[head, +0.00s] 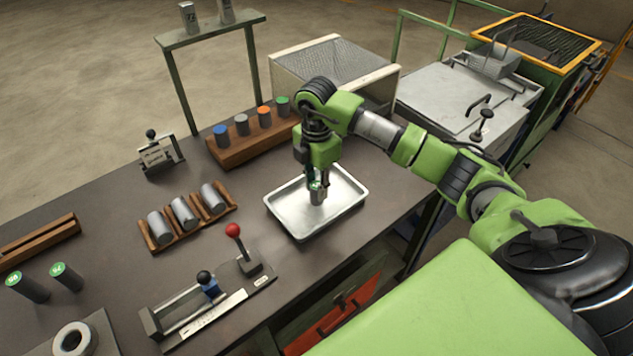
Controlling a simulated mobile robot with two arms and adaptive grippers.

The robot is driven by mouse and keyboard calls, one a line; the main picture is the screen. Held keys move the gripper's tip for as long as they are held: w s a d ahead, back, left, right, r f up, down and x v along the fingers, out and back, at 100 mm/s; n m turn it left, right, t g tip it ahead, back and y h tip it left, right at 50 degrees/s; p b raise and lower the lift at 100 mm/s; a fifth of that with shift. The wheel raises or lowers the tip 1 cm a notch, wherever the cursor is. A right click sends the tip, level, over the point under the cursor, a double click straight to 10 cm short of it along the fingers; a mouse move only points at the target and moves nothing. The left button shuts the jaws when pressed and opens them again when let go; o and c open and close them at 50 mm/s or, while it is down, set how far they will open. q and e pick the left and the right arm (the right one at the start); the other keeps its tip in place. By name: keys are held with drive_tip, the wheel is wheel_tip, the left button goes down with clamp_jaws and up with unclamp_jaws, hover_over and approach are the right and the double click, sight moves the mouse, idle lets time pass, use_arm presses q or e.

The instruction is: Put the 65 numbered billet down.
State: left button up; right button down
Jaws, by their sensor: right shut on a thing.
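My right gripper (316,182) points down over the metal tray (282,213) and is shut on a short grey billet (317,196). The billet is upright, inside the tray's outline, near its middle. I cannot tell if its lower end touches the tray floor. The gripper hides its top, so its number cannot be read. Two dark billets with green numbered tops (27,287) (67,277) stand at the table's left. My left gripper is not in view.
A wooden cradle (168,243) holds three grey billets lying down. A wooden rack (227,158) holds several colour-topped cylinders. A fixture with a red-knobbed lever (234,231) stands in front. A mesh-sided bin (330,60) is behind. The tray around the billet is clear.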

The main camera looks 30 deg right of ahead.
sight(316, 185)
drive_tip(key=shift+f, duration=0.15)
drive_tip(key=c, duration=1.7)
unclamp_jaws()
drive_tip(key=shift+r, duration=0.25)
drive_tip(key=shift+r+b, duration=0.3)
drive_tip(key=shift+r, duration=0.1)
drive_tip(key=shift+r+b, duration=0.85)
drive_tip(key=shift+r, duration=4.7)
